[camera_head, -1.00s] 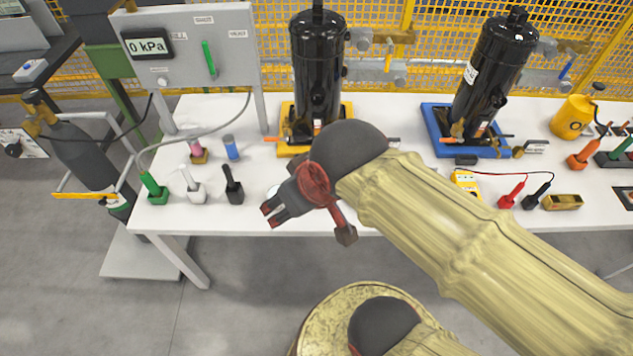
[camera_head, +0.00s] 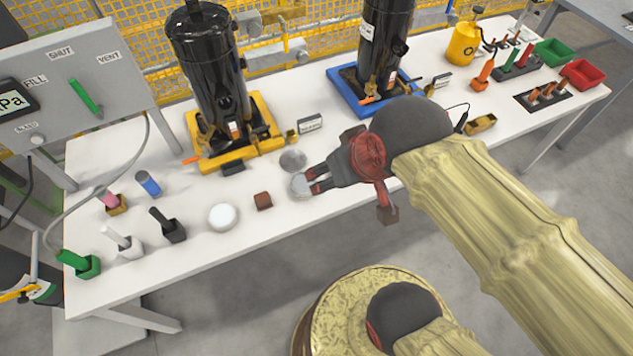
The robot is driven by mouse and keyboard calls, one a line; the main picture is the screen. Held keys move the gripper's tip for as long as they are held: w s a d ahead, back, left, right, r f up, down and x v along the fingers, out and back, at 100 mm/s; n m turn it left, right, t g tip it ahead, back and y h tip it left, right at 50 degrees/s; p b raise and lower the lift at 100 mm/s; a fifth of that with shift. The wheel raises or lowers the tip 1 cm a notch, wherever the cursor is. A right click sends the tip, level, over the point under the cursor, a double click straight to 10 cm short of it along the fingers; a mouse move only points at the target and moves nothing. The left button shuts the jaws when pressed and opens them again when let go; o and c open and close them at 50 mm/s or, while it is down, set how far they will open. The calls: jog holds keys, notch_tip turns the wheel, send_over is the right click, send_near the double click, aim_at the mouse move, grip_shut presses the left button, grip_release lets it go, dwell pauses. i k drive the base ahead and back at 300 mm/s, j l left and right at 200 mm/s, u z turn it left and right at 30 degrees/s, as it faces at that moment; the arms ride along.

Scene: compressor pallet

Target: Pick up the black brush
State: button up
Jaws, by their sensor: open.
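A black-handled item in a small black holder (camera_head: 170,226), which looks like the black brush, stands at the front left of the white table (camera_head: 330,205). The handle leans up to the left; any bristles are hidden in the holder. My gripper (camera_head: 312,181) is open, above the table and clearly to the right of the black item. Its fingers point left and overlap a pale round disc in the picture; I cannot tell whether they touch it. Nothing shows held between the fingers.
A white-handled item (camera_head: 118,240), a green one (camera_head: 76,263) and a pink one (camera_head: 110,201) stand left of the black item. A white round dish (camera_head: 222,217) and brown block (camera_head: 263,200) lie between it and my gripper. Black compressors on yellow (camera_head: 240,145) and blue bases stand behind.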

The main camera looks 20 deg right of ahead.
aim_at(156, 212)
jog(key=u, duration=1.3)
jog(key=i+u, duration=0.35)
jog(key=u, duration=0.15)
jog(key=i+l+u, duration=0.15)
jog(key=i+u, duration=0.3)
jog(key=k, duration=0.1)
